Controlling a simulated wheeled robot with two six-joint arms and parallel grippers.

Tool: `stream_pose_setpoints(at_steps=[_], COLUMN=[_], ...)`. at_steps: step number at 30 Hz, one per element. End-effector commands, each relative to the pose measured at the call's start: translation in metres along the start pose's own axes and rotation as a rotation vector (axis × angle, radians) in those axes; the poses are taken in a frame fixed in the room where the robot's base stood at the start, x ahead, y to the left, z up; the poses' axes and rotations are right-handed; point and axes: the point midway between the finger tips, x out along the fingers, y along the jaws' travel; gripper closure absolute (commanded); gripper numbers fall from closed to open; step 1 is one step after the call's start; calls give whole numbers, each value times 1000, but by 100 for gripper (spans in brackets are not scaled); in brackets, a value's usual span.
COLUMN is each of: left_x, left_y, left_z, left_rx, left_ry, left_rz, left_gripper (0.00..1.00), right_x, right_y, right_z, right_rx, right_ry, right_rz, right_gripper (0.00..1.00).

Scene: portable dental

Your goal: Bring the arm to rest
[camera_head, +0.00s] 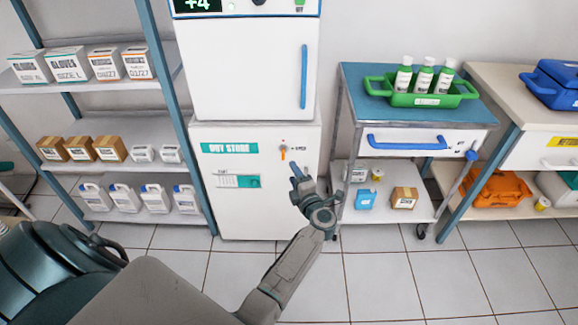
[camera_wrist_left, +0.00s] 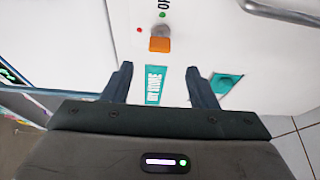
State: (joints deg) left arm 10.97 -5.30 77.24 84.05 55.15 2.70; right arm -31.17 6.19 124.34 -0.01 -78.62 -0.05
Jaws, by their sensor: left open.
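My left gripper (camera_head: 298,174) is stretched out in front of the lower white cabinet (camera_head: 217,215), which is labelled as a dry store. Its fingers are open with nothing between them, and they also show in the left wrist view (camera_wrist_left: 158,85). Just past the fingertips, the cabinet door has an orange knob or switch (camera_head: 283,152). In the left wrist view the orange part (camera_wrist_left: 160,44) is ahead of the fingers and apart from them, with a red and a green dot beside it. My right gripper does not show.
An upper white cabinet (camera_head: 240,75) with a blue handle stands on the lower one. On the left is a shelf rack (camera_head: 20,87) with boxes and jugs. On the right, a cart (camera_head: 365,98) holds a green tray (camera_head: 418,100) of bottles. Tiled floor is clear in front.

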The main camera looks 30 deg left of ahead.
Motion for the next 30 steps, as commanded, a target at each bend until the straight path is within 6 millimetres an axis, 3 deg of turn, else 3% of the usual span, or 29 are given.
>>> stream_pose_setpoints(at_steps=[6,24,28,30], left_x=[-17,-19,-31,-46], left_y=[0,-3,-24,-48], left_z=[0,0,1,2], left_rx=[0,39,216,375], left_ry=[0,-30,-178,-317], left_rz=[1,14,63,91], left_gripper=[47,47,47,47], right_x=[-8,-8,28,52], right_y=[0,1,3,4], right_z=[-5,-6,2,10], right_rx=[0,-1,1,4], right_ry=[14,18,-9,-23], right_rz=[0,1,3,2], right_gripper=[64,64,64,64])
